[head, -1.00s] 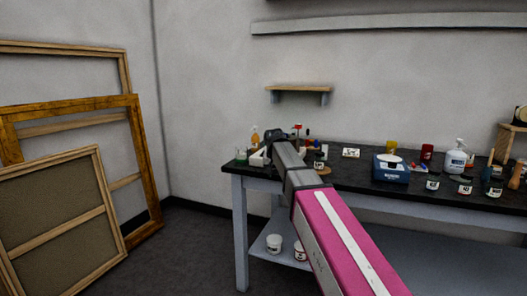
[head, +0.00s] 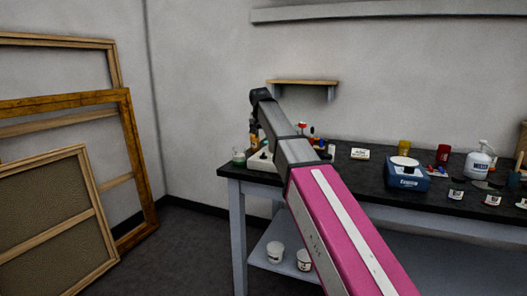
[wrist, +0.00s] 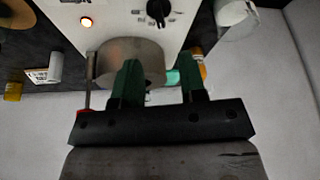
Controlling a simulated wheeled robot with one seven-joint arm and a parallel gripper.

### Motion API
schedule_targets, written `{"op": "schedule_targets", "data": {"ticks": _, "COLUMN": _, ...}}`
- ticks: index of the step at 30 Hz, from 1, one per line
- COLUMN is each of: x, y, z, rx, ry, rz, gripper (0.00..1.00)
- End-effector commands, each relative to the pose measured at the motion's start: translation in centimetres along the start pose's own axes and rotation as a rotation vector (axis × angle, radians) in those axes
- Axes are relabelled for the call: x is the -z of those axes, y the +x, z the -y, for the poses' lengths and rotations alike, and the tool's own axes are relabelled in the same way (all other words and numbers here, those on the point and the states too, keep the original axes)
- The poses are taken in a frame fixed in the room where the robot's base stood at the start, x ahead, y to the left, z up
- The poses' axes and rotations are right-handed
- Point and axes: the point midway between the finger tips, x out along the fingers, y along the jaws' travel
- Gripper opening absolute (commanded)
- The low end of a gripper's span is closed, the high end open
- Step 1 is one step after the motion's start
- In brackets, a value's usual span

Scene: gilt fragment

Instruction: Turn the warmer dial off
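The warmer shows in the wrist view as a white panel (wrist: 112,22) at the top. In the head view a white box (head: 262,162), apparently the warmer, stands at the bench's left end, partly hidden by my arm. The fingers are not visible there.
A small wall shelf (head: 303,82) is above. Frames (head: 50,215) lean at left. Clear floor lies between them and the bench.

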Motion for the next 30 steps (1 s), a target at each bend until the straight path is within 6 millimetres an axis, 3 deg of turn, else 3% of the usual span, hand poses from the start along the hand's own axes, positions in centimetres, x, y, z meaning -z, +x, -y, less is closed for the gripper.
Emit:
{"op": "schedule_targets", "data": {"ticks": 18, "x": 0.0, "y": 9.3, "z": 0.0, "rx": 0.0, "ry": 0.0, "rz": 0.001, "gripper": 0.38}}
{"op": "schedule_targets", "data": {"ticks": 30, "x": 0.0, "y": 10.4, "z": 0.0, "rx": 0.0, "ry": 0.0, "rz": 0.0, "gripper": 0.38}}
